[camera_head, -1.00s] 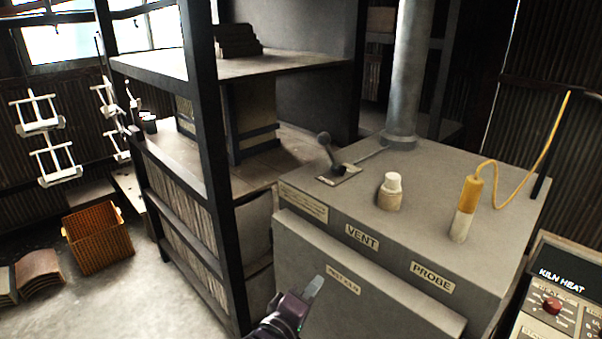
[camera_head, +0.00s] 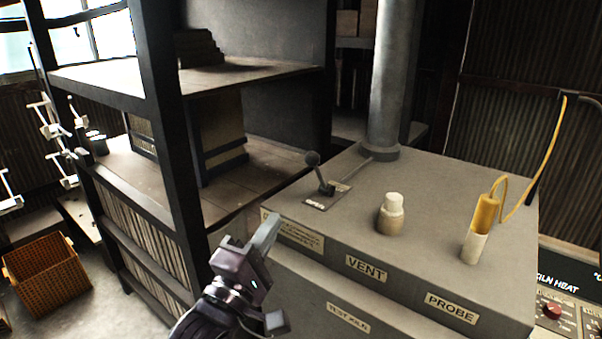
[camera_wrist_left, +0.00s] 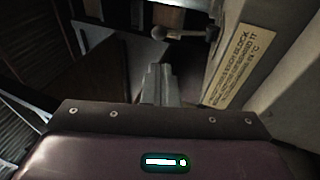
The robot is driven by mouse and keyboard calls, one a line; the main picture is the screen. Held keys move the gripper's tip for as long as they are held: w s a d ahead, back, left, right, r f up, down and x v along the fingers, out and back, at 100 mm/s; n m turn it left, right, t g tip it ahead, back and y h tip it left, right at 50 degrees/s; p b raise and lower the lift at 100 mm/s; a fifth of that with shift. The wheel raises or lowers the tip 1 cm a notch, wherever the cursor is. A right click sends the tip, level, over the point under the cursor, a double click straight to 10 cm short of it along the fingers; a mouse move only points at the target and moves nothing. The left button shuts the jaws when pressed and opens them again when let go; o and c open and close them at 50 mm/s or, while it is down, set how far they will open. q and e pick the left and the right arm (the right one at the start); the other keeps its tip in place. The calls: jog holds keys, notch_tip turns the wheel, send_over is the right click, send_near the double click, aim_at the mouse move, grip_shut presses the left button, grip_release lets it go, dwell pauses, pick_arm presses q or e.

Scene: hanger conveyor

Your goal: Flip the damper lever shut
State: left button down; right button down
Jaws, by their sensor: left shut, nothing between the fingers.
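The damper lever (camera_head: 319,174) is a dark arm with a round knob. It stands on a small labelled plate on the top of the grey test kiln (camera_head: 345,230), near its left edge, and leans up and to the left. My left gripper (camera_head: 268,232) is shut and empty, in front of the kiln's front left corner and apart from the lever. In the left wrist view the closed fingers (camera_wrist_left: 158,84) point toward a knobbed rod (camera_wrist_left: 195,34), which looks like the lever, beyond the kiln's edge. My right gripper is not in view.
A white-capped vent plug (camera_head: 392,212) and a yellow probe (camera_head: 484,222) with a cable stand on the kiln top. A metal flue pipe (camera_head: 388,90) rises behind. A dark shelf post (camera_head: 172,130) stands left of the gripper. A control panel (camera_head: 570,305) is at the lower right.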

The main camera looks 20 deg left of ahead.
aim_at(309, 164)
pick_arm(q)
jog(key=p+x, duration=0.2)
jog(key=x, duration=0.3)
jog(key=p+x, duration=0.3)
jog(key=x, duration=0.3)
jog(key=shift+w+d+r, duration=0.1)
jog(key=shift+w+r, duration=0.05)
jog(key=shift+r, duration=0.15)
jog(key=shift+w+d, duration=0.1)
jog(key=shift+w, duration=0.5)
jog(key=shift+r+p, duration=0.1)
jog(key=shift+p, duration=0.2)
